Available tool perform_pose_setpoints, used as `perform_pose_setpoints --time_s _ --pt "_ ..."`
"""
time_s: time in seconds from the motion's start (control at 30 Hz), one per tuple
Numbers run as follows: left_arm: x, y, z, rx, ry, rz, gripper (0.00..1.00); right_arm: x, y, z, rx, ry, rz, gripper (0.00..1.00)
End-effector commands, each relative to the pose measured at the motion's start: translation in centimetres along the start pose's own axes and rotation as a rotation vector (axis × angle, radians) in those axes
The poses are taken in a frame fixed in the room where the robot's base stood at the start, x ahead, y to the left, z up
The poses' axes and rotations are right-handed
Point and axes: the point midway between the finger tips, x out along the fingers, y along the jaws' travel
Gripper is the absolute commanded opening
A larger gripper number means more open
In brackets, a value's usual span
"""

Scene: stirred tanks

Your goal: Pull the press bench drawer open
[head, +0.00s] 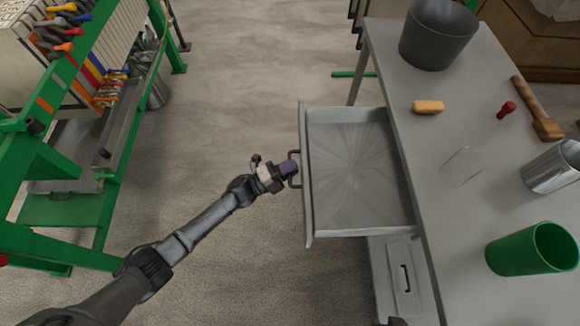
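The press bench drawer (355,180) stands pulled well out from the left side of the grey bench (455,200), and its inside looks empty. Its dark bar handle (294,181) is on the drawer's left front face.
A lower drawer (403,278) is shut. A green-framed machine (70,140) stands left; floor between is clear.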

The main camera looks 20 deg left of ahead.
Motion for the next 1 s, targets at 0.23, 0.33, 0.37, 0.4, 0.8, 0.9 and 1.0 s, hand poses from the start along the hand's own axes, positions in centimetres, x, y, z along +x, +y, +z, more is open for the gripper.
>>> perform_pose_setpoints --time_s 0.23,0.33,0.37,0.4,0.8,0.9,1.0 --pt "0.0 0.0 0.0 0.0 0.0 0.0 0.23 0.0 0.2 0.1 -0.006 -0.001 0.005 0.43" --pt "-0.2 0.0 0.0 0.0 -0.001 0.001 0.23 0.0 0.2 0.0 -0.006 -0.001 0.005 0.43" --pt "-0.3 0.0 0.0 0.0 -0.001 0.001 0.23 0.0 0.2 0.0 -0.006 -0.001 0.005 0.43" --pt "-0.6 0.0 0.0 0.0 -0.001 0.001 0.23 -0.1 0.2 0.0 -0.006 -0.001 0.005 0.43" --pt "-7.8 0.0 0.0 0.0 -0.002 0.004 0.23 -0.8 0.1 -0.2 -0.001 -0.001 0.001 0.43" --pt "-9.6 0.0 0.0 0.0 -0.002 0.002 0.23 -0.9 0.0 -0.3 0.001 0.0 0.0 0.43" --pt "-11.1 0.0 0.0 0.0 0.0 0.002 0.23 -1.0 0.0 -0.3 0.002 0.0 -0.002 0.43"
